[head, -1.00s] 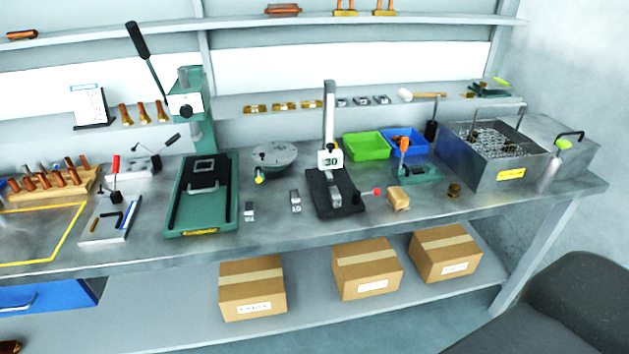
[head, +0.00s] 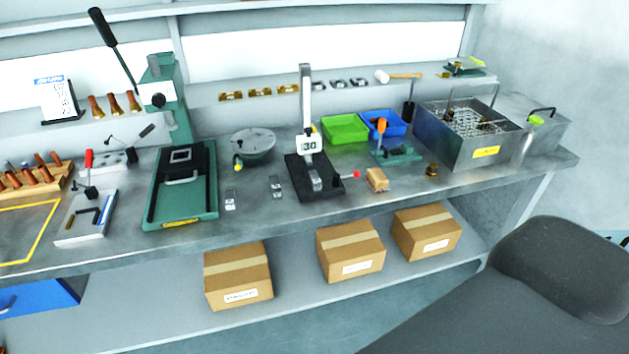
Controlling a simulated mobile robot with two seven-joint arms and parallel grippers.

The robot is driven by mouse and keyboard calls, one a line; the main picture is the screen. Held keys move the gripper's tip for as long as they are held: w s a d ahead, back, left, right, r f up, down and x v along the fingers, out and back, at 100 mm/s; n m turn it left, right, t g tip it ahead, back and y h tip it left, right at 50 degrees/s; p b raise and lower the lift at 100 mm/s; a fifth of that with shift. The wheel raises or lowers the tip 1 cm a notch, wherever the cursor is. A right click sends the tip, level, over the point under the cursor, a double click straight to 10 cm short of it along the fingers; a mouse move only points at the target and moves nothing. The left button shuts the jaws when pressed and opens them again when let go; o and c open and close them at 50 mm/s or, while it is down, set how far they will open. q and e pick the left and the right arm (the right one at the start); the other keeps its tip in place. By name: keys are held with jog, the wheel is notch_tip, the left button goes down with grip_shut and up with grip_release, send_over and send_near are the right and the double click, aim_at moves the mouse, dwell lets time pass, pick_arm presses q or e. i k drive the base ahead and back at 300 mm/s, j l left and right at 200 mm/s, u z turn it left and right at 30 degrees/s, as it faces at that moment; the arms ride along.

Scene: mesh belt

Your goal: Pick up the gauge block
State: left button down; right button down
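Small silver metal blocks stand on the grey workbench (head: 330,225). One block (head: 230,200) is right of the green press base. Another block (head: 276,187) is a little farther right. A third silver block (head: 316,181) sits on the black base of the upright gauge stand (head: 306,125), which bears a "30" label. More small silver pieces (head: 339,83) lie on the back shelf. I cannot tell from their markings which is the gauge block. Neither of my grippers is in view.
The green press (head: 180,185) stands left. A green bin (head: 345,128), a blue bin (head: 383,123) and a metal basket tank (head: 470,137) stand right. A wooden-coloured block (head: 377,180) is near the front edge. A dark grey chair-like form (head: 560,265) fills the lower right.

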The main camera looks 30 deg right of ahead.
aim_at(316, 183)
jog(key=i+j, duration=0.25)
jog(key=j, duration=0.15)
jog(key=i+j, duration=0.25)
jog(key=i+j+z, duration=0.1)
jog(key=i+j, duration=0.1)
jog(key=j, duration=0.25)
jog(key=z, duration=1.5)
